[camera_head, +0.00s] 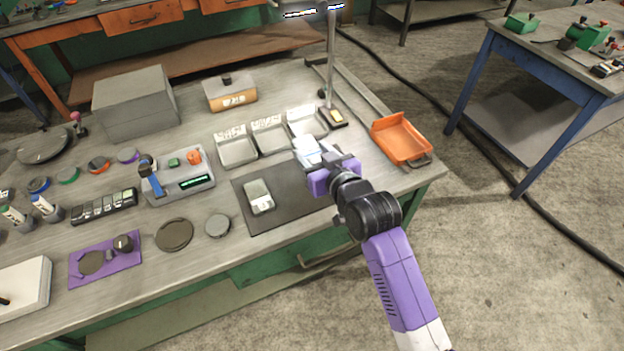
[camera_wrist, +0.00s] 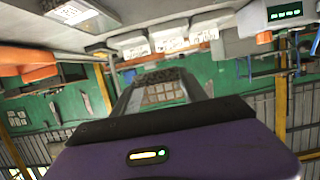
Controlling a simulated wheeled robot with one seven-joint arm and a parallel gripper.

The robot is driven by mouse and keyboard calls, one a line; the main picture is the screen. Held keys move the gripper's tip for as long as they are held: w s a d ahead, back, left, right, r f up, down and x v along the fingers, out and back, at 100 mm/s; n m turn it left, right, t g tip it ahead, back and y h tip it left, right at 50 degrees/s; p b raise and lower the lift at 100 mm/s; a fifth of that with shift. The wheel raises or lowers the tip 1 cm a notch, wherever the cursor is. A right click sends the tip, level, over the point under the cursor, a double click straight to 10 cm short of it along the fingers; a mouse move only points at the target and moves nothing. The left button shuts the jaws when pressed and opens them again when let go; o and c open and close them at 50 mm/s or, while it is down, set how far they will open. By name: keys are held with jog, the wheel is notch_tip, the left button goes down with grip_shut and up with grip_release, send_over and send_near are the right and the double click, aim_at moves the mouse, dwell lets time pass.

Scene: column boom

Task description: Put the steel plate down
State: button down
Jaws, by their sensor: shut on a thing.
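My gripper (camera_head: 322,168), purple with dark parts, is shut on a bright, pale plate, the steel plate (camera_head: 308,150). It is held over the right part of the bench, near the back right edge of the dark mat (camera_head: 285,210). I cannot tell its exact height above the bench. The jaws partly hide the plate. In the wrist view, a grey tapered piece with a gridded face (camera_wrist: 163,93) sticks out beyond the purple gripper body; I cannot tell whether it is finger or plate.
A pale flat device (camera_head: 258,197) lies on the mat. Several labelled trays (camera_head: 237,152) stand behind it, with a lamp post (camera_head: 331,60) at the back. An orange tray (camera_head: 399,140) lies at the right. The mat's front right is clear.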

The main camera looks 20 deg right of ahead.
notch_tip(320, 180, down, 10)
dwell(0.5)
jog(key=shift+f, duration=0.15)
jog(key=c, duration=0.9)
grip_release()
jog(key=shift+f, duration=0.15)
jog(key=shift+r, duration=0.3)
jog(key=b+v, duration=0.1)
jog(key=v, duration=1.1)
jog(key=shift+f, duration=0.1)
jog(key=shift+s, duration=0.1)
